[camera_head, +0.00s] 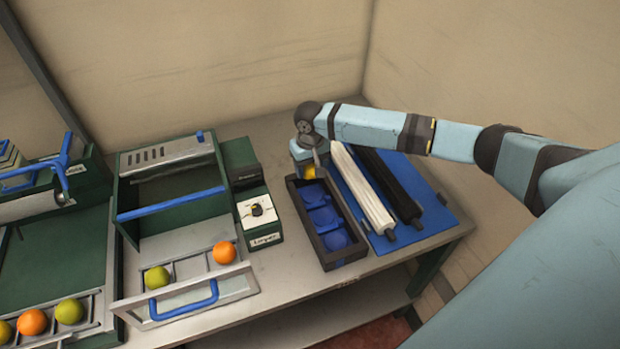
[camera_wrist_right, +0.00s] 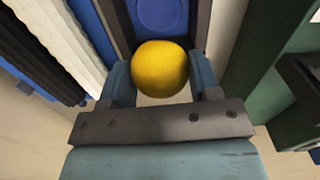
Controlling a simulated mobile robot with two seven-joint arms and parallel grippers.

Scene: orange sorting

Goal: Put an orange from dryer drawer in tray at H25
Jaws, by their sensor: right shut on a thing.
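My right gripper (camera_head: 309,165) is shut on a yellow fruit (camera_head: 309,172), at the far end of the dark tray (camera_head: 345,256) with blue compartments. In the right wrist view the yellow fruit (camera_wrist_right: 160,69) sits between the two fingers of my right gripper (camera_wrist_right: 160,75), with a blue compartment of the tray beyond it. I cannot tell whether the fruit touches the tray. The middle and near compartments look empty. The open dryer drawer (camera_head: 236,284) with a blue handle holds an orange (camera_head: 224,252) and a yellow-green fruit (camera_head: 157,277). My left gripper is out of view.
A green box (camera_head: 264,235) with a dark knob stands between dryer and tray. A white ridged bar (camera_head: 362,190) and a black bar (camera_head: 390,185) lie on a blue mat (camera_head: 437,216) right of the tray. More fruit (camera_head: 32,322) lies in a rack at left.

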